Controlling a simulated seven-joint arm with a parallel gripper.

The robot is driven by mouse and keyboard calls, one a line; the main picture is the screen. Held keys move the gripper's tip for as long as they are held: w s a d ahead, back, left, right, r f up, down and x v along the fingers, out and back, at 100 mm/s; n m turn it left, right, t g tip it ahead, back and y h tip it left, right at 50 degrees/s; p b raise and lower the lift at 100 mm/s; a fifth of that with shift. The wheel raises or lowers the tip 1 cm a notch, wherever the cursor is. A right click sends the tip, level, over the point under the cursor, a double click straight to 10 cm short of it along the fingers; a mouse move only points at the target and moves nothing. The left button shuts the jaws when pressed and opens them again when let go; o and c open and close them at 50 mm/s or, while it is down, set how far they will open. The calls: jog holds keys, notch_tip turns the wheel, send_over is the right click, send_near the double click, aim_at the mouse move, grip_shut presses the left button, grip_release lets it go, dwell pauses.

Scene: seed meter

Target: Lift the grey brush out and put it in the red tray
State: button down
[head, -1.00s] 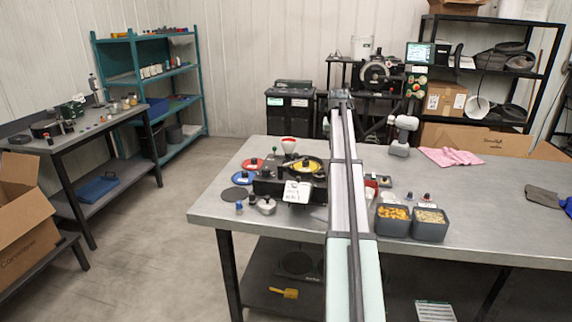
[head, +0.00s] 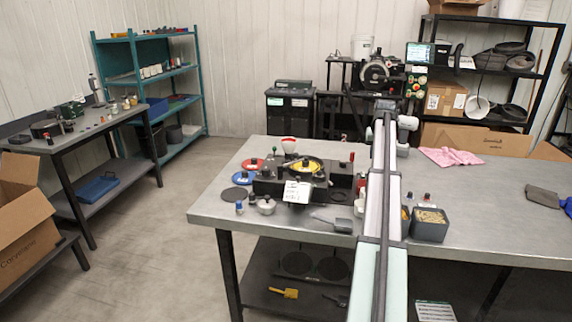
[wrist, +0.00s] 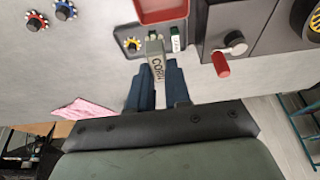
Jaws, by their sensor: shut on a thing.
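My gripper (wrist: 158,72) shows in the wrist view, its two dark blue fingers shut on the grey brush (wrist: 155,48). The brush is a narrow grey piece with "CORN" lettering facing the camera. Its far end overlaps a small grey holder (wrist: 133,32) in the picture; I cannot tell whether it is still inside or clear of it. The red tray (wrist: 160,10) lies just beyond the brush, cut off by the top edge. In the head view my arm hides the gripper, the brush and most of that area.
A black seed meter (head: 268,185) with a red-handled crank (wrist: 222,64) stands close by. A grey scoop (head: 332,219) lies at the bench's front edge. A pink cloth (head: 450,156) lies farther back.

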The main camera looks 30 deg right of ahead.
jog(key=shift+f, duration=2.05)
jog(key=c, duration=1)
grip_release()
jog(key=v, duration=1.4)
jog(key=shift+f, duration=0.1)
